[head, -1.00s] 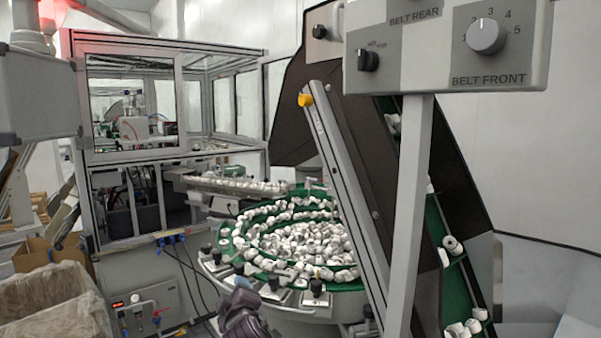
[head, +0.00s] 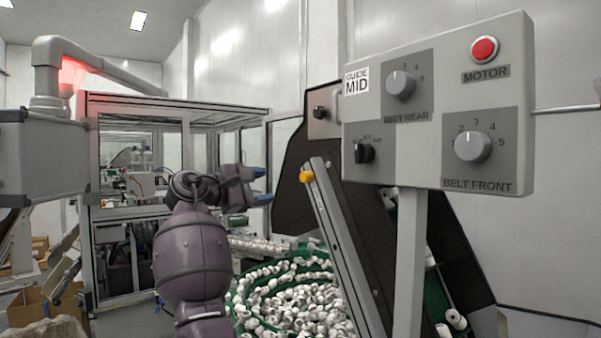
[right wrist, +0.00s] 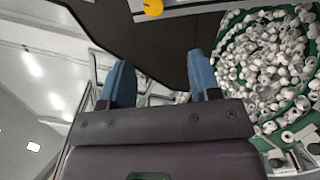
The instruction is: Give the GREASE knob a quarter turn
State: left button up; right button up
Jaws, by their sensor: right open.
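No label reading GREASE is legible. A black knob (head: 320,113) sits on a small grey plate on the dark hopper side, its label unreadable. A second black knob (head: 363,153) is at the lower left of the grey control panel (head: 430,150), with small blurred lettering. My right gripper (head: 262,185) is open and empty, its blue fingertips pointing right, left of and below both knobs. It shows in the right wrist view (right wrist: 160,76) with its fingers apart and nothing between them. My left gripper is not in view.
The panel also has grey dials BELT REAR (head: 401,84) and BELT FRONT (head: 473,147) and a red MOTOR button (head: 484,49). A slanted metal rail with a yellow end (head: 306,176) stands right of my gripper. A green bowl of white caps (head: 290,295) lies below.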

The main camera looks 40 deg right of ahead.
aim_at(303, 177)
jog(key=shift+g, duration=0.4)
jog(key=d, duration=0.3)
jog(key=s+d+r+p, duration=0.1)
jog(key=d, duration=0.3)
jog(key=s+d+p, duration=0.1)
jog(key=d, duration=0.2)
jog(key=shift+d+r, duration=0.2)
jog(key=shift+r, duration=0.1)
jog(key=c, duration=0.9)
